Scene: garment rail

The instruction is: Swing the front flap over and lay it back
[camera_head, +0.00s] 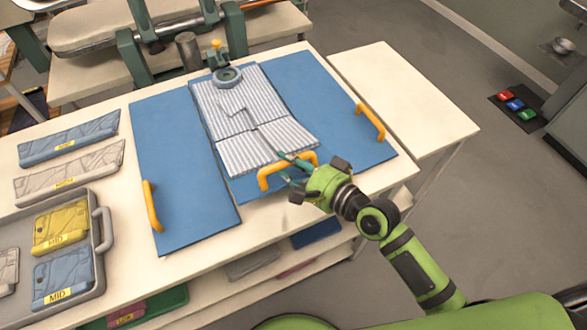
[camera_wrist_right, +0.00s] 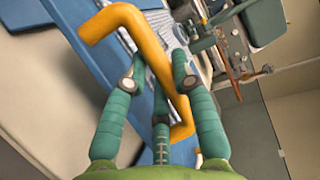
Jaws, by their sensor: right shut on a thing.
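A blue folding board lies on the white table, with a left panel (camera_head: 180,180), a right panel (camera_head: 310,90) and a front flap (camera_head: 242,187) in the middle. A grey-and-white striped garment (camera_head: 230,122) lies flat down the middle, its lower part over the front flap. My right gripper (camera_head: 293,170) is shut on the front flap's yellow handle (camera_head: 267,178). The handle crosses between its green fingers (camera_wrist_right: 158,82) in the right wrist view, where the handle (camera_wrist_right: 108,25) shows large. The fingers hide part of the handle. My left gripper is out of view.
Yellow handles stand on the left panel (camera_head: 151,206) and right panel (camera_head: 372,120). A round grey weight (camera_head: 227,77) sits at the garment's top end. A grey tray (camera_head: 105,215) with folded garments stands at left. A bare side table (camera_head: 405,95) is at right.

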